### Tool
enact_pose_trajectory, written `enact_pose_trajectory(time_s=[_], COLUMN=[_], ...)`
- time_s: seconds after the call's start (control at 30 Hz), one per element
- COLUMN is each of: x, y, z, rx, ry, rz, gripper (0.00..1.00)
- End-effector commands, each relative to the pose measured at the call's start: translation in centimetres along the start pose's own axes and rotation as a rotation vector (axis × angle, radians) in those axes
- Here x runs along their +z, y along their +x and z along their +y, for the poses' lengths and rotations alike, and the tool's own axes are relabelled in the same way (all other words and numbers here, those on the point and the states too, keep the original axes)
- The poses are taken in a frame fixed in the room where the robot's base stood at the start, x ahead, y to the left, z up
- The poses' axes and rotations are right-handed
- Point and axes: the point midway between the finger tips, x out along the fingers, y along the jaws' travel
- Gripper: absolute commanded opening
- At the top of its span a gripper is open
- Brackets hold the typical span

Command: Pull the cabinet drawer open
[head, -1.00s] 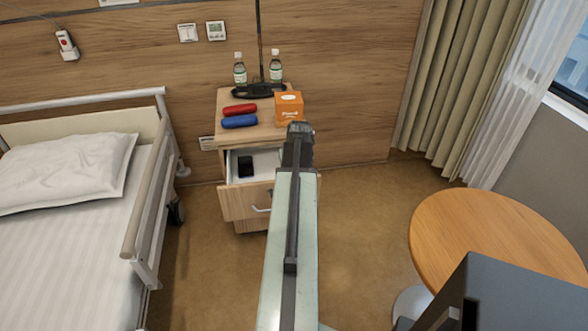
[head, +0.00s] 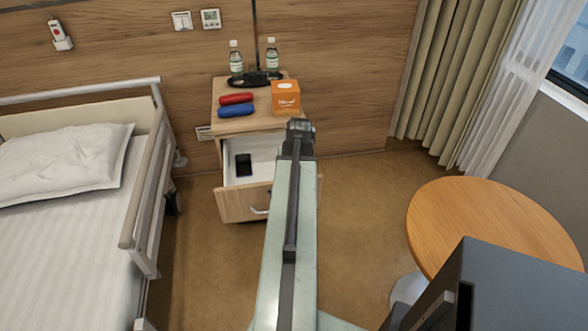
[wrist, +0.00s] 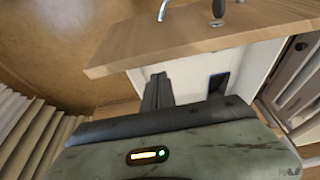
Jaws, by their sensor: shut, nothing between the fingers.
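The wooden bedside cabinet (head: 252,125) stands against the wall. Its drawer (head: 234,206) is pulled well out, showing a white inside with a black phone-like item (head: 243,165) in it. The curved metal handle (head: 260,210) is on the drawer front, partly hidden by my arm. My gripper (head: 300,127) is shut and empty, at the drawer's right side in the head view. In the wrist view, my dark fingers (wrist: 158,90) show near the inner side of the drawer front (wrist: 200,38), with the handle (wrist: 164,9) on the far side. I cannot tell whether they touch the drawer.
On the cabinet top are a red case (head: 236,98), a blue case (head: 237,110), an orange box (head: 285,97) and two bottles (head: 235,58). A bed (head: 60,220) stands at the left and a round table (head: 490,225) at the right. Bare floor (head: 360,220) lies between.

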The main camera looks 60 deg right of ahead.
Motion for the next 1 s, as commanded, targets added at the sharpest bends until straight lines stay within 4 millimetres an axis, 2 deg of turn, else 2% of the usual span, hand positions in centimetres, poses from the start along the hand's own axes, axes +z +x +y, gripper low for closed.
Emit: enact_pose_trajectory(time_s=[0.17,0.3,0.33,0.4,0.5,0.7,0.8,1.0], x=[-1.2,-3.6,-4.0,-3.6,-3.6,-3.5,-3.4,-3.3], y=[0.4,1.3,0.9,-1.9,-4.5,-8.4,-9.1,-8.8], z=[0.1,0.3,0.4,0.4,0.4,0.4,0.4,0.4], rx=[-0.001,-0.002,-0.002,-0.001,-0.001,-0.001,-0.001,-0.001], ry=[-0.002,-0.005,-0.005,-0.003,-0.003,-0.003,-0.003,-0.004], rz=[0.0,0.0,0.0,0.0,0.0,0.0,0.0,0.0], gripper=[0.0,0.0,0.0,0.0,0.0,0.0,0.0,0.0])
